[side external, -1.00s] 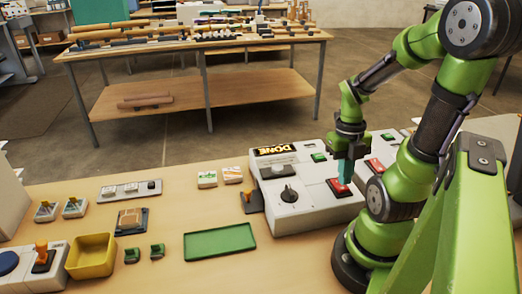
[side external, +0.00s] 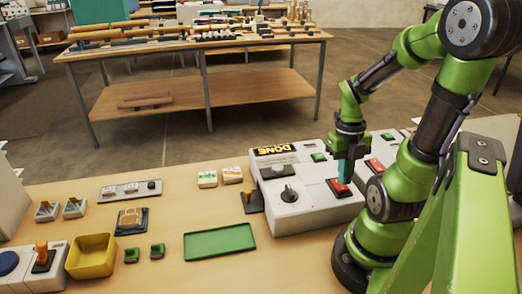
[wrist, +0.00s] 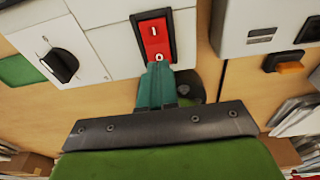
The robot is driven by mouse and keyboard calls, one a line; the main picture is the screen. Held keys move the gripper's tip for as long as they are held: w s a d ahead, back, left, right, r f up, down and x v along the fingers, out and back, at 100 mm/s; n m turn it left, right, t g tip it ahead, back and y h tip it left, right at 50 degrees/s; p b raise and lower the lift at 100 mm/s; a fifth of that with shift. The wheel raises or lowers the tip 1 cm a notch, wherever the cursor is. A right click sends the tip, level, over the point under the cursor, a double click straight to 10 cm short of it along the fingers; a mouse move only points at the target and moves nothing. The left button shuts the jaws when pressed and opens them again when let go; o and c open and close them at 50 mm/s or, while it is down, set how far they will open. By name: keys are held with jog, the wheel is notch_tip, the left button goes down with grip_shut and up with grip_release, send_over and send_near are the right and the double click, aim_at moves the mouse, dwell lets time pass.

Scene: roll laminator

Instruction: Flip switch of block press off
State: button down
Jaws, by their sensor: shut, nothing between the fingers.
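The red rocker switch (side external: 338,187) sits in a black frame on the front right of a white machine (side external: 300,212) whose display reads DONE. In the wrist view the switch (wrist: 153,37) shows "I" at its far end and "O" at its near end. My gripper (side external: 343,180) is shut and empty, pointing down at the switch. In the wrist view its teal fingertips (wrist: 160,66) are at the "O" end and partly cover it. They look to be touching it, but I cannot tell how far the rocker is tilted.
A black knob (side external: 289,195) and a green button (side external: 319,157) are on the same machine. A second red switch (side external: 374,166) is on the machine to the right. A green tray (side external: 220,241) and a yellow bin (side external: 91,256) lie to the left.

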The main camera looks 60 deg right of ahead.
aim_at(342, 187)
notch_tip(342, 187, up, 7)
dwell(0.8)
jog(key=w+a+r+n+t+h, duration=0.1)
jog(key=w+a+n+t, duration=0.2)
jog(key=n, duration=1.1)
jog(key=w+r+n+t+h, duration=0.15)
jog(key=w+n, duration=0.45)
jog(key=n, duration=0.7)
jog(key=w+a+r+n+t+y, duration=0.1)
jog(key=a+r+n+t, duration=0.1)
jog(key=a+n, duration=0.4)
jog(key=w+a+r+n+t+y, duration=0.1)
jog(key=a+r+n+t+y, duration=0.1)
jog(key=a+n, duration=0.4)
jog(key=shift+w+r+n, duration=0.15)
jog(key=shift+w+n, duration=0.2)
jog(key=shift+n, duration=0.65)
